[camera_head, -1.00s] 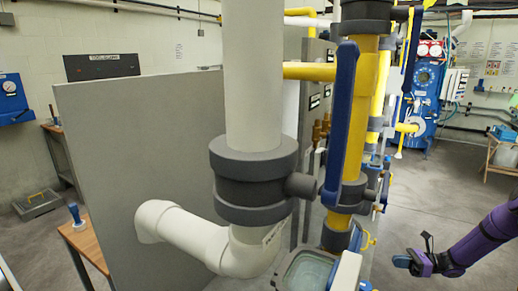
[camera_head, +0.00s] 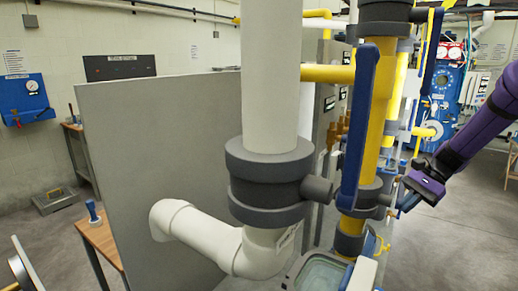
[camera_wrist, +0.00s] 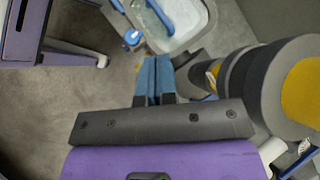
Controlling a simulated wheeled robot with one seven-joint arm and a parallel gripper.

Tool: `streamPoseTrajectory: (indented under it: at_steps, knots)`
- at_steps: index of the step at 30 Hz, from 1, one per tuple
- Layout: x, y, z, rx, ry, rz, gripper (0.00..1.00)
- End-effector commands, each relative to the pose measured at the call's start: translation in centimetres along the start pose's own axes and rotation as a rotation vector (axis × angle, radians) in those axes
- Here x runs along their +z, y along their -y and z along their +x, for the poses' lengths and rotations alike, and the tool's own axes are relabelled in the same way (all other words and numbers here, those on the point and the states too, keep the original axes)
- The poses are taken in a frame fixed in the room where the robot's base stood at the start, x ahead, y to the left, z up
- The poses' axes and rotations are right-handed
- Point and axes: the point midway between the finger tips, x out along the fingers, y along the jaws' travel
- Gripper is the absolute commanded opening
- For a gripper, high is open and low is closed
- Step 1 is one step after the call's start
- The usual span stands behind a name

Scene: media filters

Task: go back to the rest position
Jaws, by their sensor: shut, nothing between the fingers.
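My gripper (camera_head: 406,203) is at the end of my purple arm on the right side of the head view, beside the lower yellow pipe. In the wrist view its two blue fingers (camera_wrist: 155,78) are together with nothing between them. The basin also shows at the bottom of the head view (camera_head: 318,272). No object is held.
A thick white pipe (camera_head: 270,75) with dark grey collars stands centre. A yellow pipe (camera_head: 380,110) with a long blue handle (camera_head: 358,130) stands close to my gripper. A grey panel (camera_head: 130,150) is at left. Grey floor (camera_head: 460,240) is open at right.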

Motion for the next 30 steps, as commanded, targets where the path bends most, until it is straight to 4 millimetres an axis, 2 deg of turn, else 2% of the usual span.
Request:
streamPoseTrajectory:
  at_steps: [1,3,15,24,30]
  knots:
    - [1.8,0.1,-0.4,0.019,-0.038,-0.038,0.0]
    - [3.9,-0.1,-0.8,0.045,-0.086,-0.088,0.0]
    - [14.9,-2.6,-2.4,0.176,-0.358,-0.383,0.0]
    - [21.9,-6.1,-2.7,0.252,-0.551,-0.609,0.0]
    - [25.7,-9.1,-2.7,0.291,-0.678,-0.761,0.0]
